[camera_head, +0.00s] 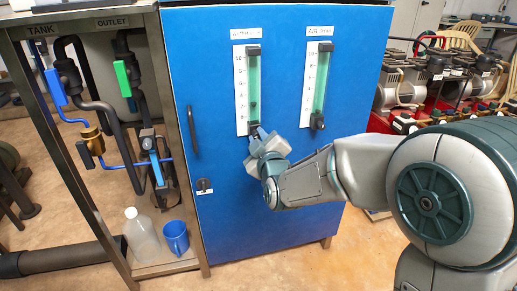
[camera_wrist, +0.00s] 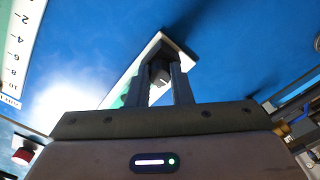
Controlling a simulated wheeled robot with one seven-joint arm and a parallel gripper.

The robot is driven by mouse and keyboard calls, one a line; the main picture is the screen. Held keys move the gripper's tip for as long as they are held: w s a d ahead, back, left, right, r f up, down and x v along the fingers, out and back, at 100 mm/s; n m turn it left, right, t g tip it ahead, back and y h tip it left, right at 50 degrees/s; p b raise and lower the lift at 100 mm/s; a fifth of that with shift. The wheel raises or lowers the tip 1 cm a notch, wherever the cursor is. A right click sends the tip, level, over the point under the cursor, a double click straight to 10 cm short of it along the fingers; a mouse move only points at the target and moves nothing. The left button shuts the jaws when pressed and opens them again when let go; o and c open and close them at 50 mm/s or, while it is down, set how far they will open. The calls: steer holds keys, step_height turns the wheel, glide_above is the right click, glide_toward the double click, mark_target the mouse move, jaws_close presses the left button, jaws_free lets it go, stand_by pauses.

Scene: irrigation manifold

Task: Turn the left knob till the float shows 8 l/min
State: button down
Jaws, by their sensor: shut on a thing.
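The left flow meter (camera_head: 246,88) is a green tube with a white numbered scale on a blue cabinet. A dark float (camera_head: 253,105) sits low in its tube, near the 2 mark; the exact reading is too small to tell. My gripper (camera_head: 256,133) is at the foot of this tube and hides most of the left knob.
The right flow meter (camera_head: 318,80) with its dark knob (camera_head: 317,121) is beside the left one. A door handle (camera_head: 192,133) sticks out at the cabinet's left.

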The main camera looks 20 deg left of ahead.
steer(key=shift+n+b, duration=2.55)
steer(key=shift+n, duration=7.05)
steer(key=c, duration=1.3)
jaws_free()
